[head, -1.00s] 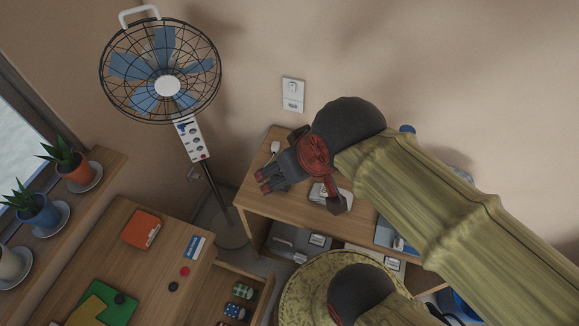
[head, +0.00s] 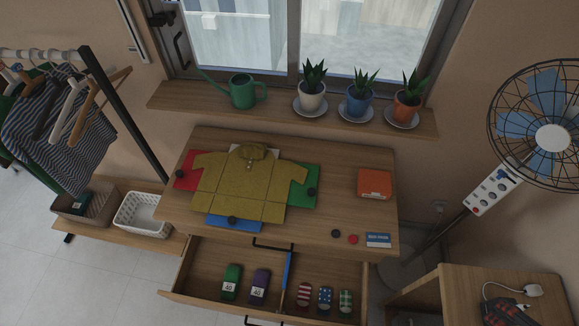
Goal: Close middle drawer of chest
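The wooden chest (head: 340,225) stands below the window with a folding board and shirt on top. One of its drawers (head: 180,284) is pulled out, below a black handle (head: 272,244) on the front above it. A blue divider (head: 286,272) splits the drawer. A green roll (head: 231,282) and a purple roll (head: 260,286) lie left of it; several patterned rolls (head: 325,298) lie right. The drawer's front edge is near the bottom of the picture.
A wooden desk (head: 455,285) and a standing fan (head: 545,125) are to the right. A clothes rack (head: 125,120) and a white basket (head: 143,214) are to the left. Potted plants (head: 358,95) line the sill. Bare floor (head: 110,285) lies left of the drawer.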

